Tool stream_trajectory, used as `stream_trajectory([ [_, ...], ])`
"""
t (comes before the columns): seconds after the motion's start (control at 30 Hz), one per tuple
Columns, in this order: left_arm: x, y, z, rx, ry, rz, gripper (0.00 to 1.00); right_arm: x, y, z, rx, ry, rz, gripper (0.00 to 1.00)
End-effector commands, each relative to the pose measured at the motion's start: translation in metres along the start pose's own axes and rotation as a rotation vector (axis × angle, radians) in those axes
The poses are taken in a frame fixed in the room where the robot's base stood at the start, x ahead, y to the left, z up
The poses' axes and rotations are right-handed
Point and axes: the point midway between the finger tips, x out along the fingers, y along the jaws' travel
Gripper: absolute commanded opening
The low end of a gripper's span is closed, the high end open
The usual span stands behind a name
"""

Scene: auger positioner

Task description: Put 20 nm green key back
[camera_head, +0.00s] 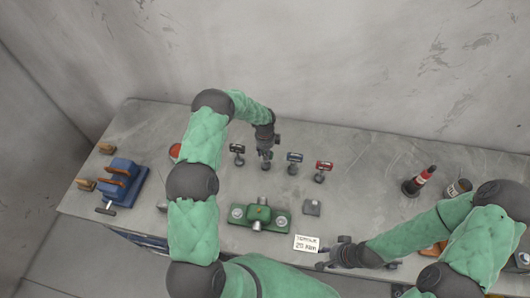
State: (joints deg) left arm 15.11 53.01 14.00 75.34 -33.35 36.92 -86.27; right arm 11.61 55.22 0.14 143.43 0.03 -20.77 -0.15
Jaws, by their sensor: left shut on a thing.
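My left gripper (266,153) points down at the row of torque keys at the back of the table. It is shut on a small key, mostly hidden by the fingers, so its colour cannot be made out. The gripper is between a dark key (237,149) on the left and a blue key (295,157) on the right. A red key (323,166) stands further right. A white card (306,244) reading 20 Nm lies near the front. My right gripper (326,262) is low beside the card; its fingers are too small to judge.
A blue stand (125,183) is at the left. A red-and-black bottle-like item (419,182) and a dark cup (458,189) stand at the right. A wall closes off the back.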

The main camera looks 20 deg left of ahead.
Motion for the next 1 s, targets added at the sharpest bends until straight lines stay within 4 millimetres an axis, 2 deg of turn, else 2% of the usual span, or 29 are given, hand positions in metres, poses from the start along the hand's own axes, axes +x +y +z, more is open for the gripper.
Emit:
stream_trajectory([
  [0.07,0.002,-0.001,0.0,0.0,-0.001,-0.002,0.0,0.003,0.001,0.0,0.0,0.0,0.0,0.4],
  [0.1,0.002,0.0,0.0,0.0,0.0,0.001,0.43,0.002,0.001,0.0,0.0,0.0,0.0,0.4],
  [0.13,0.002,0.0,0.0,0.0,0.0,0.001,0.52,0.002,0.001,0.0,0.0,0.0,0.0,0.4],
  [0.17,0.002,0.0,0.0,0.0,0.0,0.001,0.56,0.002,0.001,0.0,0.0,0.0,0.0,0.4],
  [0.5,0.001,0.0,0.0,0.0,0.0,0.0,0.56,0.001,0.0,0.0,0.0,0.0,0.0,0.4],
  [0.67,-0.009,-0.001,0.001,0.0,-0.001,-0.003,0.56,0.001,0.0,0.0,0.0,0.001,0.0,0.4],
  [0.77,-0.023,-0.001,0.0,0.001,-0.002,-0.004,0.56,0.005,0.002,0.0,0.0,0.0,0.0,0.4],
  [1.0,-0.071,-0.001,0.0,0.0,-0.002,-0.004,0.56,0.015,0.005,-0.001,0.0,0.0,0.0,0.4],
])
